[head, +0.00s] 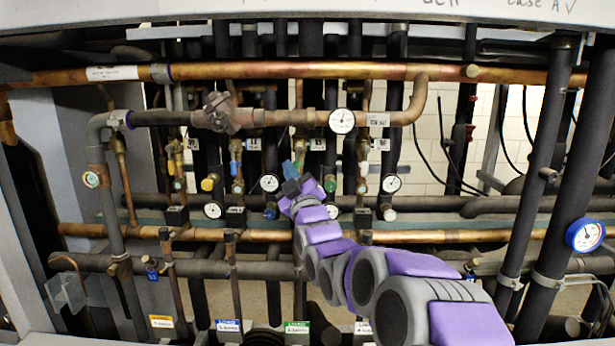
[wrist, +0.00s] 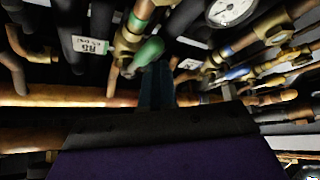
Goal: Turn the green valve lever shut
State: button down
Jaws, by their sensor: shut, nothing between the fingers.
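The green valve lever (wrist: 149,52) shows in the wrist view on a brass valve, just past the tip of my gripper (wrist: 159,75). It looks very close to the fingertips; whether they touch cannot be told. In the head view a small green part (head: 330,185) shows just right of my gripper (head: 291,169), partly behind my purple and grey arm. My gripper's blue-teal fingers are shut together with nothing between them. They point up and into the rack among the vertical pipes.
Copper pipes (head: 300,70) cross the rack above and below the valves. Gauges stand close by, one (head: 342,120) above right and one (head: 269,183) to the left. A yellow-handled valve (head: 208,184) is further left. Dense piping leaves little free room around my gripper.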

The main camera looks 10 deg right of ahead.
jog(key=shift+w+a+f, duration=0.2)
jog(key=shift+a, duration=0.5)
jog(key=shift+d, duration=0.25)
jog(key=shift+s, duration=0.1)
